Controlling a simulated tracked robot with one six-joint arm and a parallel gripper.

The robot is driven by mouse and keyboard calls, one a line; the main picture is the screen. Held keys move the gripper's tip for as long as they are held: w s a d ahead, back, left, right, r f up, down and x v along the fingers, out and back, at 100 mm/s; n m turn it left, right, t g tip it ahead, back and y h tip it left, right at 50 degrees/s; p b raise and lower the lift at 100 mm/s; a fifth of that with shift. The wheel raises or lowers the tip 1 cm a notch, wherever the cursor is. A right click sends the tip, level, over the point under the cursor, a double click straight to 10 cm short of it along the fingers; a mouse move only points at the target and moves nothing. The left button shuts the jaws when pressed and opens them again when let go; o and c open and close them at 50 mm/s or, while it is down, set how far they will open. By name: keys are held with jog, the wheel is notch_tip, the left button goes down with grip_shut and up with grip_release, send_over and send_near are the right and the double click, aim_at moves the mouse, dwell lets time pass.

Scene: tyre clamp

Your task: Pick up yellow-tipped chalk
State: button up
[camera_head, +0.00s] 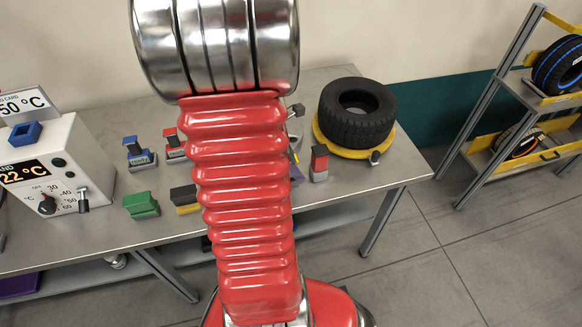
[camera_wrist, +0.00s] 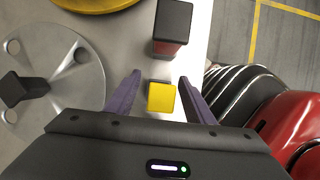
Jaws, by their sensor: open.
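The yellow-tipped chalk (camera_wrist: 161,97) shows its square yellow top in the wrist view, near the table's edge. My gripper (camera_wrist: 160,79) is open, with one purple finger on each side of the chalk and a visible gap to each. The chalk's lower part is mostly hidden under its top. In the head view my red arm covers the chalk, and only a bit of purple finger shows beside the arm.
A black-and-red block (camera_wrist: 172,27) stands just beyond the chalk; the head view shows it too (camera_head: 319,163). A grey disc (camera_wrist: 75,95) with a black handle lies left of the fingers. A tyre (camera_head: 356,112) rests on a yellow round base (camera_head: 325,143).

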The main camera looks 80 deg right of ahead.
jog(key=shift+s+f, duration=0.15)
jog(key=shift+f, duration=0.1)
jog(key=shift+c, duration=0.2)
jog(key=c, duration=1.1)
